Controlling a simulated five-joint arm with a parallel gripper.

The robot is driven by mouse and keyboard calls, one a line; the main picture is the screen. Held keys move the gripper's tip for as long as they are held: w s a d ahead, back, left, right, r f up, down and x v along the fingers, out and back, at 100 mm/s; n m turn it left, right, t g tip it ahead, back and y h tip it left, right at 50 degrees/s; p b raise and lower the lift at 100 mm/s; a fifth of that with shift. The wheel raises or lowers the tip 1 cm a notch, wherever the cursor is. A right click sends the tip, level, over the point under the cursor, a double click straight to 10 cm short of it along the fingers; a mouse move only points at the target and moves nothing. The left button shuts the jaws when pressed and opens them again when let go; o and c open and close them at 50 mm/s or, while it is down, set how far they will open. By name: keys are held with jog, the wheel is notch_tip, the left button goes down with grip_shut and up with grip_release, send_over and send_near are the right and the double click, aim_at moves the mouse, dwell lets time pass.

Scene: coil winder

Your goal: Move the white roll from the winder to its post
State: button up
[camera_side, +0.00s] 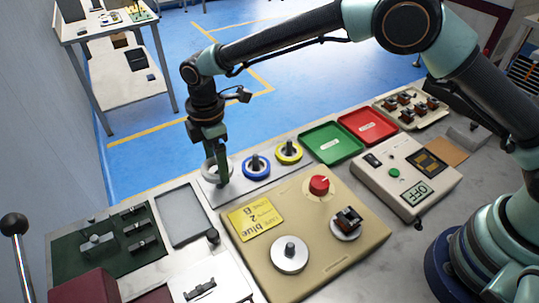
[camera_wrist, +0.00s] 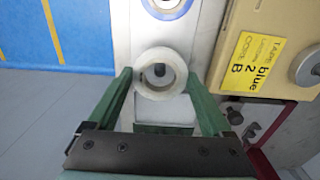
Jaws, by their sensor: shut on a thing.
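The white roll (camera_side: 209,171) is at the left end of the pale post plate (camera_side: 232,196). My gripper (camera_wrist: 160,76) is shut on the white roll (camera_wrist: 146,84), with one green finger on each side. A dark post tip (camera_wrist: 160,70) shows in the roll's hole, so the roll is over or around its post. I cannot tell whether it rests on the plate. In the side view my gripper (camera_side: 216,172) points down and hides part of the roll. The beige winder (camera_side: 325,260) stands in front, with a bare round disc (camera_side: 290,262) on it.
A blue roll (camera_side: 256,168) and a yellow roll (camera_side: 288,152) sit on posts to the right. Beyond are a green tray (camera_side: 331,143) and a red tray (camera_side: 367,126). The winder carries a red knob (camera_side: 319,185) and a yellow label (camera_side: 255,218).

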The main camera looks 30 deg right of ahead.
aim_at(221, 186)
jog(key=shift+f, duration=1.6)
jog(key=shift+f, duration=0.35)
jog(key=shift+f, duration=0.5)
jog(key=o, duration=1.1)
notch_tip(221, 186, up, 12)
jog(key=shift+r, duration=0.1)
